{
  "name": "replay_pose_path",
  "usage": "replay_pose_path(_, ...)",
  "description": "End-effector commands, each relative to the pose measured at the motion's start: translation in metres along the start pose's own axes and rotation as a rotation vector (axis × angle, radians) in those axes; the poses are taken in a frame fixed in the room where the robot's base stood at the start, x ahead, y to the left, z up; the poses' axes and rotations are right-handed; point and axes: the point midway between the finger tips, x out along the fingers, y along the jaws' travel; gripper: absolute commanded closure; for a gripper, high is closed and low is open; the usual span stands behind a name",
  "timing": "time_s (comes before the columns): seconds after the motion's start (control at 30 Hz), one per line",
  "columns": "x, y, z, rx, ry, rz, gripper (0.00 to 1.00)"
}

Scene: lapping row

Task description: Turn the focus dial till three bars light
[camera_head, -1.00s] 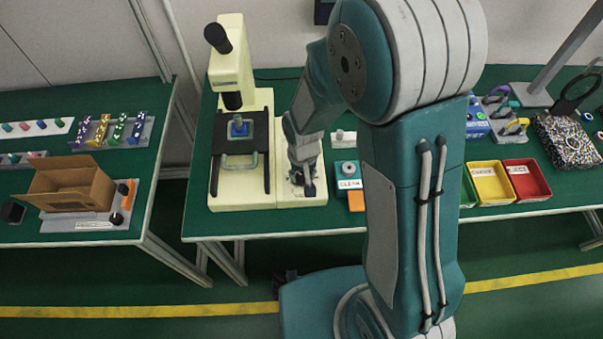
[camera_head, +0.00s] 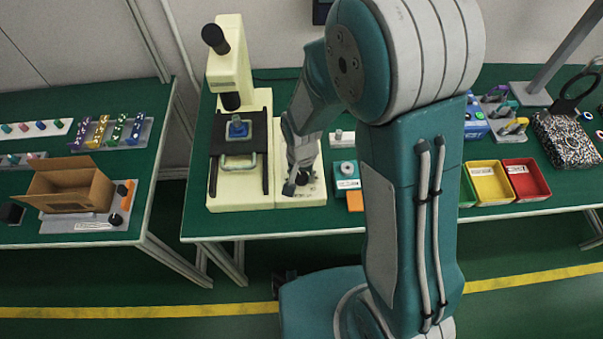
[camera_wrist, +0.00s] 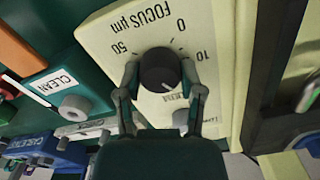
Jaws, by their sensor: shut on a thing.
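The focus dial (camera_wrist: 158,70) is a round black knob on the cream panel, in the middle of the wrist view. "FOCUS µm" and the numbers 0, 10 and 50 are printed around it. A pale mark on the dial points toward the lower right of that view. My gripper (camera_wrist: 160,76) has one finger on each side of the dial and is shut on it. In the head view my gripper (camera_head: 298,183) is at the right part of the cream microscope base (camera_head: 231,200) and hides the dial. I see no lit bars; a label below the dial is partly hidden.
The microscope (camera_head: 228,65) with its black stage stands left of my gripper. A teal box (camera_head: 346,174) labelled CLEAN and an orange block (camera_head: 355,201) lie close on the right. Yellow (camera_head: 490,184) and red (camera_head: 527,180) trays are farther right.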

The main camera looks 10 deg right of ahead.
Motion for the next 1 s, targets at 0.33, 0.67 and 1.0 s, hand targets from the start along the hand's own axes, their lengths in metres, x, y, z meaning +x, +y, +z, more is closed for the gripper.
replay_pose_path(0.33, 0.0, 0.0, 0.001, -0.001, -0.002, 0.001, 0.15)
replay_pose_path(0.67, 0.0, 0.0, 0.0, -0.001, -0.002, 0.0, 0.15)
replay_pose_path(1.0, -0.033, -0.002, -0.001, -0.001, 0.004, -0.004, 0.15)
